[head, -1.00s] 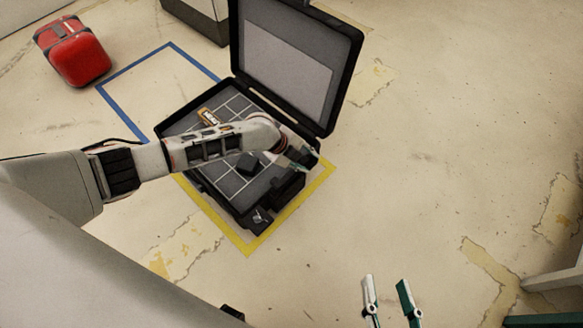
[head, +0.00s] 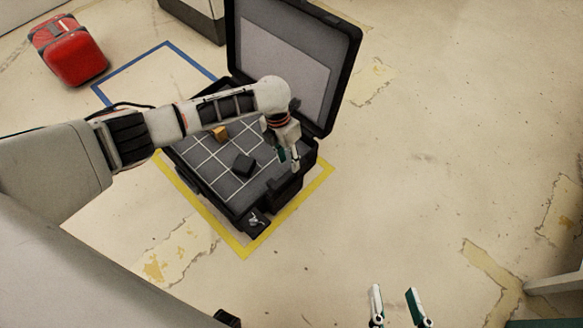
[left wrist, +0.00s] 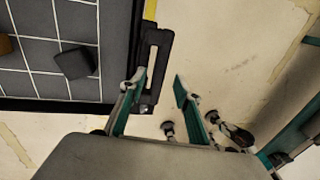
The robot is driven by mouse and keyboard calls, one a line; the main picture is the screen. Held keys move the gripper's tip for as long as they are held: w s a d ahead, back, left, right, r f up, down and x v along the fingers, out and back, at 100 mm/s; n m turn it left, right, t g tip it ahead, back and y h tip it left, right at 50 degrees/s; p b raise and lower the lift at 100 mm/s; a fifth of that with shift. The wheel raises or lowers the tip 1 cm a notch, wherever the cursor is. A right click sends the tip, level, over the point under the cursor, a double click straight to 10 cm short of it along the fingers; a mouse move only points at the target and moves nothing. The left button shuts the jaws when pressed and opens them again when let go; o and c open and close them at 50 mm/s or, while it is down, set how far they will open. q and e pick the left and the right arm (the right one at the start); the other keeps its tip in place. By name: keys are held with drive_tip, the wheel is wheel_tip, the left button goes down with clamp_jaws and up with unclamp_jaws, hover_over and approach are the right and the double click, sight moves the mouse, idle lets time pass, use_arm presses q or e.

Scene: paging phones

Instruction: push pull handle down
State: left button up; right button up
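The open black case (head: 236,205) stands on the floor inside yellow tape, with its lid up at the back. A black pull handle (head: 287,193) is on its right side and also shows in the left wrist view (left wrist: 152,62) as a slotted frame. My left gripper (head: 288,160) is above the case's right edge, fingers pointing down. My right gripper (head: 394,293) is open and empty over the floor at the bottom.
A dark block (head: 244,164) and an orange-brown block (head: 220,133) sit on the case's gridded surface. A red case (head: 70,50) is at the upper left, near a blue tape outline (head: 165,48). The floor right of the case is clear.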

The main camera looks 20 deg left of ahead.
sight(291, 172)
use_arm(q)
drive_tip(key=f, duration=0.3)
drive_tip(key=f+b, duration=0.1)
drive_tip(key=shift+s+d+f, duration=0.2)
drive_tip(key=shift+s+d, duration=0.1)
drive_tip(key=shift+d, duration=0.05)
drive_tip(key=shift+d+f, duration=0.1)
drive_tip(key=shift+f, duration=0.2)
drive_tip(key=shift+w, duration=0.1)
use_arm(e)
drive_tip(key=shift+s+a+f+m, duration=0.25)
drive_tip(key=shift+a+m, duration=0.25)
drive_tip(key=shift+a, duration=0.1)
drive_tip(key=shift+s+a+f+m, duration=0.2)
drive_tip(key=shift+s+a+m, duration=0.05)
drive_tip(key=shift+a+m, duration=0.3)
use_arm(q)
drive_tip(key=shift+r, duration=0.1)
